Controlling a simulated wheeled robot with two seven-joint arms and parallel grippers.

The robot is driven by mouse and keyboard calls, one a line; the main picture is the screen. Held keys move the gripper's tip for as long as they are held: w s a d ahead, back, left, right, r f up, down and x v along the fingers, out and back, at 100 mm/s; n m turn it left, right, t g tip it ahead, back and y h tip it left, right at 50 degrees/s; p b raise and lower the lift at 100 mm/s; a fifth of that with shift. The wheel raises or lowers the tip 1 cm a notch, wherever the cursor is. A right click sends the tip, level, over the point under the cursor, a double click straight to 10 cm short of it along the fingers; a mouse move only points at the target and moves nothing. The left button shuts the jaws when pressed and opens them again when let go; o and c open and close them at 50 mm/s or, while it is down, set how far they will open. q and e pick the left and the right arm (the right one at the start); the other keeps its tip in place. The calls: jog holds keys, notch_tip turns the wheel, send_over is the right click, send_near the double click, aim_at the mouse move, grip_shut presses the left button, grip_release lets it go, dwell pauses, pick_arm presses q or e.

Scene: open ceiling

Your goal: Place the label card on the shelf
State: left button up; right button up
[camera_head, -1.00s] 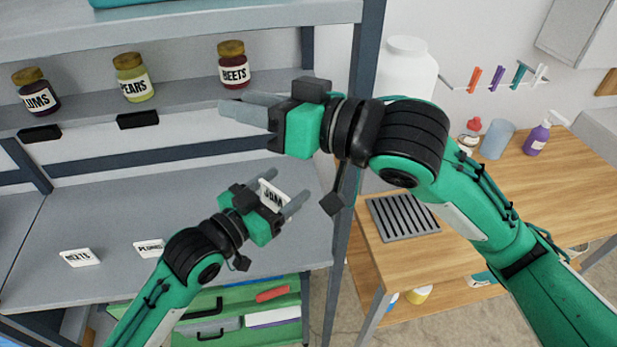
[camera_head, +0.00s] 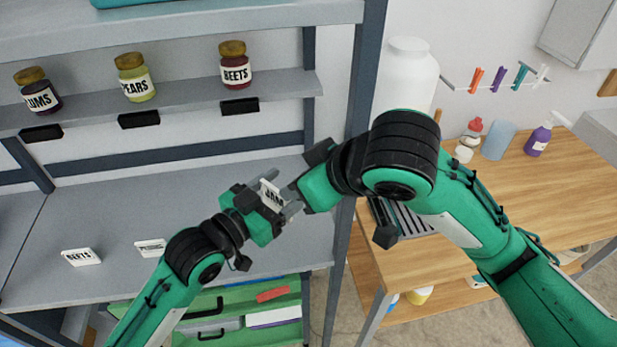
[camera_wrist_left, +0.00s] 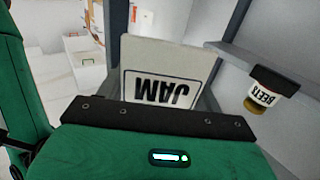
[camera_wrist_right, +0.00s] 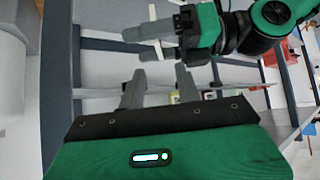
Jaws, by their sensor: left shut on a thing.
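The white label card reading JAM (camera_head: 271,196) is held in my left gripper (camera_head: 280,192), above the grey lower shelf (camera_head: 200,200). The left wrist view shows the card (camera_wrist_left: 165,70) with its text upside down, standing up between the fingers. My right gripper (camera_head: 292,192) is close beside the card on its right; its fingers partly overlap the left gripper in the head view. In the right wrist view its fingers (camera_wrist_right: 160,88) are apart with nothing between them, and the card (camera_wrist_right: 154,25) shows edge-on beyond them. The upper shelf (camera_head: 190,95) holds jars of plums (camera_head: 40,97), pears (camera_head: 137,87) and beets (camera_head: 236,73).
Black holders (camera_head: 139,119) sit on the upper shelf's front edge, below the jars. A BEETS card (camera_head: 81,257) and another card (camera_head: 150,247) lie on the lower shelf. A shelf post (camera_head: 358,110) stands right of the grippers, with a wooden table (camera_head: 510,180) beyond it.

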aim_at(276, 191)
jog(key=x, duration=1)
jog(key=shift+w+f, duration=0.1)
jog(key=shift+w, duration=0.05)
jog(key=shift+a, duration=0.1)
grip_shut()
pick_arm(q)
jog(key=o, duration=1)
